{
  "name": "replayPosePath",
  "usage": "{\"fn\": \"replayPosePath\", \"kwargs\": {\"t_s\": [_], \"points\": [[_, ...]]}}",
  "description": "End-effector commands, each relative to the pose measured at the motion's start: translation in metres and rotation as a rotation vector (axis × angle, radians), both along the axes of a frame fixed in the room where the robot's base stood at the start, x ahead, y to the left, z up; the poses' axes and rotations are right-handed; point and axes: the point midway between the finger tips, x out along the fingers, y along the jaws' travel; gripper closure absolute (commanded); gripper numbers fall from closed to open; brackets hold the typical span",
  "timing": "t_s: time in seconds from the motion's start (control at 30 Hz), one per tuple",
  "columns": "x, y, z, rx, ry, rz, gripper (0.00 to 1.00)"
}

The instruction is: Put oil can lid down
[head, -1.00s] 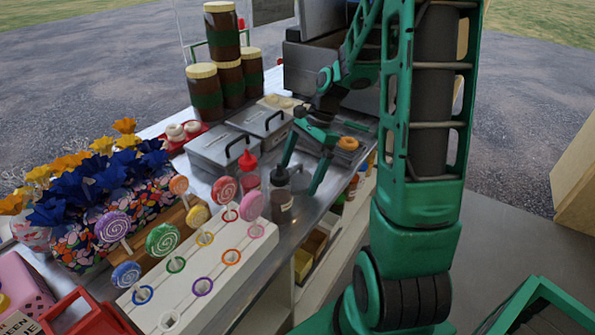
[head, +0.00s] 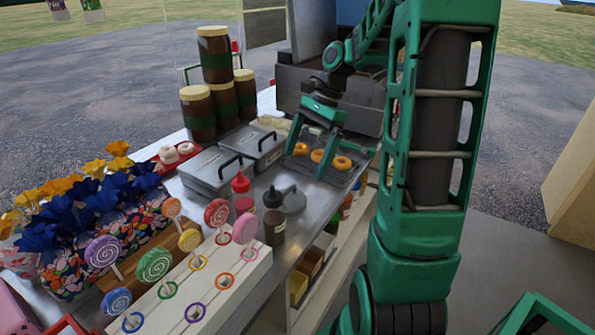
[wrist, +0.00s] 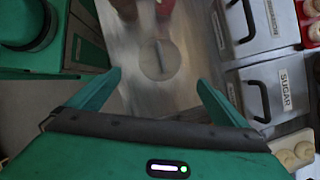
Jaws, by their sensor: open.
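The oil can lid, a round flat grey disc with a bar handle on top (head: 293,201), lies on the metal counter beside the dark squeeze bottle (head: 274,222). In the wrist view the lid (wrist: 160,60) lies flat, ahead of and between my fingertips, with bare counter around it. My gripper (head: 309,161) is raised above the counter, on the far side of the lid, near the doughnut tray. Its green fingers (wrist: 158,79) are spread wide with nothing between them.
A red squeeze bottle (head: 242,192) and lidded metal bins (head: 217,170) stand left of the lid. A rack with several doughnuts (head: 333,180) lies behind it. The lollipop stand (head: 235,275) is in front. The counter's right edge is close.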

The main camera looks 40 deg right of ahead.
Motion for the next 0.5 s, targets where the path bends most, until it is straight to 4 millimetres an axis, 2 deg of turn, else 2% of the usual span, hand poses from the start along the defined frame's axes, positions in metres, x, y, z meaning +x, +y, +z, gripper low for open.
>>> {"fn": "replayPosePath", "kwargs": {"t_s": [0.17, 0.27, 0.37, 0.5], "points": [[-0.003, -0.002, 0.010, -0.008, -0.005, 0.013, 0.02], [-0.014, 0.002, 0.014, -0.037, -0.028, 0.065, 0.02], [-0.035, 0.010, 0.017, -0.089, -0.067, 0.170, 0.02], [-0.079, 0.018, 0.020, -0.177, -0.125, 0.360, 0.02]]}}
